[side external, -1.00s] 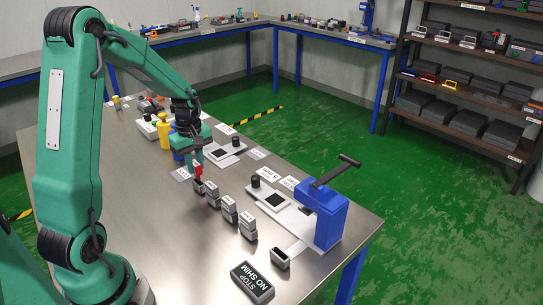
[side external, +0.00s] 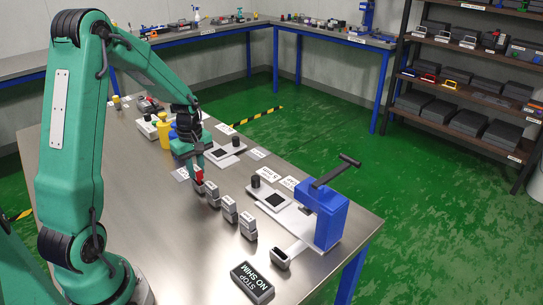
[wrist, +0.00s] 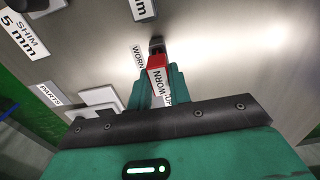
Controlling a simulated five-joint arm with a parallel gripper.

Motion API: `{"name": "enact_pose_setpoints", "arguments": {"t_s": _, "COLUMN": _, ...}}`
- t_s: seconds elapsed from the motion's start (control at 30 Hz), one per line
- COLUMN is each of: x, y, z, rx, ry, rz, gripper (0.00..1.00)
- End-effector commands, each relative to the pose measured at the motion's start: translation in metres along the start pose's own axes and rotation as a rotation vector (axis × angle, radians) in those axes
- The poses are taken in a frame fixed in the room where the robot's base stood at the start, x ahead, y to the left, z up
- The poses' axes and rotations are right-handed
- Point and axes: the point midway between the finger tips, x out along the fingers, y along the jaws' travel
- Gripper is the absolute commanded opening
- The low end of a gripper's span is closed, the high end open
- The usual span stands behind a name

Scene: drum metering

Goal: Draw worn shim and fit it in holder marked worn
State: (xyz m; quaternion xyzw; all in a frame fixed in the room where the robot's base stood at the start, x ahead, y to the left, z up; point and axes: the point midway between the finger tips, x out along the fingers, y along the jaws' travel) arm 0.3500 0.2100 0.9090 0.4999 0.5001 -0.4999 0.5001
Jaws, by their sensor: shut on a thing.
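The red worn shim (side external: 198,174), with a white face lettered WORN, is between the fingers of my gripper (side external: 194,163), which is shut on it. It also shows in the wrist view (wrist: 157,62), where the fingers flank it. In the side view the shim is right at the top of the farthest small grey holder (side external: 199,187) in the row. In the wrist view a dark part of a holder (wrist: 156,41) shows just beyond the shim, beside a WORN label (wrist: 138,57). I cannot tell whether the shim's lower end is inside the holder.
Several small grey holders, one here (side external: 229,208), continue the row toward the front. A blue box with a crank handle (side external: 325,213) stands at the right. A dark STOP NO SHIM block (side external: 252,282) lies at the front. The tabletop left of the row is clear.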

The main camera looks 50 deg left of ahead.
Motion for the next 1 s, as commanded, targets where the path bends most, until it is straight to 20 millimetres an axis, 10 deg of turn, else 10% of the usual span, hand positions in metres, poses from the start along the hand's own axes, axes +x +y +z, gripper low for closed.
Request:
{"name": "enact_pose_setpoints", "arguments": {"t_s": 0.87, "x": 0.016, "y": 0.000, "z": 0.000, "rx": 0.000, "ry": 0.000, "rz": -0.001, "gripper": 0.00}}
{"name": "enact_pose_setpoints", "arguments": {"t_s": 0.9, "x": 0.016, "y": 0.000, "z": 0.000, "rx": 0.000, "ry": 0.000, "rz": 0.000, "gripper": 0.23}}
{"name": "enact_pose_setpoints", "arguments": {"t_s": 1.0, "x": 0.015, "y": 0.000, "z": 0.000, "rx": 0.000, "ry": 0.000, "rz": 0.000, "gripper": 0.43}}
